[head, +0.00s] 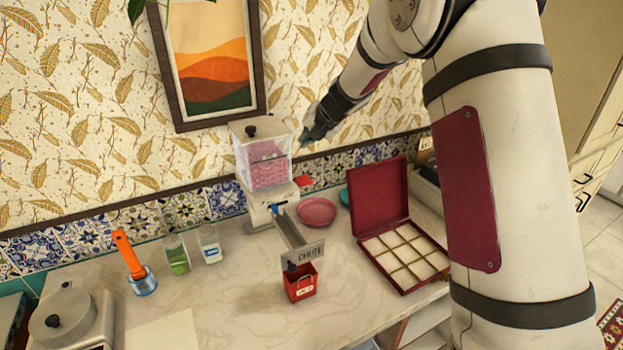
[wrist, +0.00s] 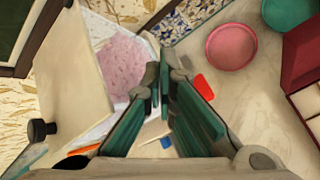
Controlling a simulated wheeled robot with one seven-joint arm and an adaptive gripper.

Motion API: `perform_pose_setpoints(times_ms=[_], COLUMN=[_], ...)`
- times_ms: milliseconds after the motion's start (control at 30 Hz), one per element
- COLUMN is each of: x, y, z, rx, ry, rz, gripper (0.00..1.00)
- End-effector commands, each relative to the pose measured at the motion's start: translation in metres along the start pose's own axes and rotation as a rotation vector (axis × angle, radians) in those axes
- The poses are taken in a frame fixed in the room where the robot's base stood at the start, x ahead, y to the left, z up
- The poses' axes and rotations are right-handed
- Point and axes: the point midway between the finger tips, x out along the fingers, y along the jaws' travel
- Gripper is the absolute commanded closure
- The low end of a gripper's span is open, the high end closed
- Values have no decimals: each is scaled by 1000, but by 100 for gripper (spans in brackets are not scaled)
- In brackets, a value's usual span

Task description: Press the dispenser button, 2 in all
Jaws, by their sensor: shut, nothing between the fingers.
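The dispenser (head: 263,165) stands against the wall, a clear hopper of pink pieces on a pale base, with a lid and dark knob on top. Its pink contents (wrist: 128,66) fill the upper left of the wrist view. A small red flat piece (head: 304,182) shows at the dispenser's right side, also in the wrist view (wrist: 204,87). A small blue part (head: 278,207) is at its lower front. I cannot tell which is the button. My gripper (head: 305,137) is shut and empty, above and right of the hopper, apart from the red piece.
A chute with a sign (head: 303,254) runs forward to a red container (head: 300,284). A pink dish (head: 317,212) and an open dark red box (head: 402,246) stand right. Bottles (head: 209,244) and an orange-handled tool (head: 130,258) stand left. The front counter has bare room.

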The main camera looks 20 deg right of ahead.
Motion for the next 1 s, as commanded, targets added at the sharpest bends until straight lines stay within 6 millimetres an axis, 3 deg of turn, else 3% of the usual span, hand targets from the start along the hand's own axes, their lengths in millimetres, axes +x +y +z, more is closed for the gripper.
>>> perform_pose_setpoints(times_ms=[333, 1000], x=[6, 60], y=[-6, -44], z=[-3, -40], rx=[3, 4], ry=[0, -3], rz=[-1, 0], gripper=[100, 100])
